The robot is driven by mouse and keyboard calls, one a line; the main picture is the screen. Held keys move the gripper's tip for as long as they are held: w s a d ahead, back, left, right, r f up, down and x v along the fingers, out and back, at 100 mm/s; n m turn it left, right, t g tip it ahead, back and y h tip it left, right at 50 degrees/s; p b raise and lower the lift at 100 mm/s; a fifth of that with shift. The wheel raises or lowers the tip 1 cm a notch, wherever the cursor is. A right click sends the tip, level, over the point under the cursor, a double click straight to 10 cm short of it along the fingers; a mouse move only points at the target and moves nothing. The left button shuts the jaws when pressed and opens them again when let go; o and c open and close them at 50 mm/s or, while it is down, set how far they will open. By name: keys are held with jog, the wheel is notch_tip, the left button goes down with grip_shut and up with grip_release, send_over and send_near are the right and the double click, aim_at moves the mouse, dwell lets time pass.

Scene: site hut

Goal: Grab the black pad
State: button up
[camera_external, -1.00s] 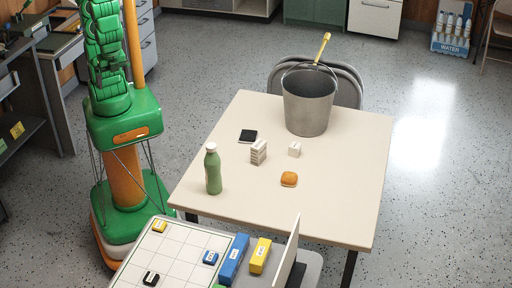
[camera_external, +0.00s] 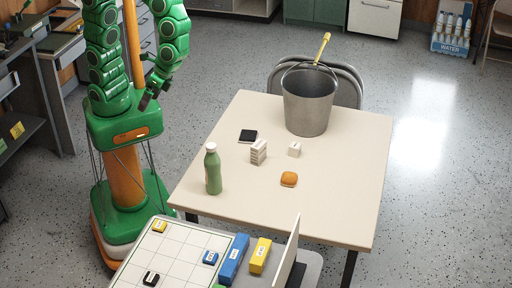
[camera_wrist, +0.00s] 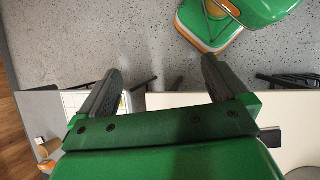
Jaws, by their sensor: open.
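The black pad (camera_external: 248,136) lies flat on the cream table (camera_external: 330,205), toward its left back side, left of the bucket. My gripper (camera_external: 148,97) hangs beside my column, left of the table and well apart from the pad. In the wrist view my gripper (camera_wrist: 165,82) is open, with two dark fingers spread and nothing between them. A dark piece at the right of the wrist view, partly hidden by my gripper, cannot be made out clearly.
On the table stand a green bottle (camera_external: 212,169), a stack of white blocks (camera_external: 258,152), a small white block (camera_external: 294,149), an orange item (camera_external: 289,179) and a metal bucket (camera_external: 308,103). A gridded board (camera_external: 180,250) with coloured blocks is in front. The table's right side is clear.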

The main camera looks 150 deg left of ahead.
jog(key=w+a+f+n+t+h, duration=0.1)
jog(key=w+a+f+n, duration=0.15)
jog(key=a, duration=0.35)
jog(key=w+a+f+n+t+h, duration=0.1)
jog(key=w+a+f+n+h, duration=0.15)
jog(key=a, duration=0.25)
jog(key=n+t+y, duration=0.1)
jog(key=n+t, duration=1)
jog(key=n, duration=0.3)
send_near(248, 136)
jog(key=shift+w+d+f, duration=0.45)
jog(key=shift+w+f, duration=0.05)
jog(key=shift+f, duration=0.2)
jog(key=shift+w+d+f, duration=0.4)
jog(key=shift+w+f, duration=0.1)
jog(key=shift+f, duration=0.2)
jog(key=shift+x, duration=1.05)
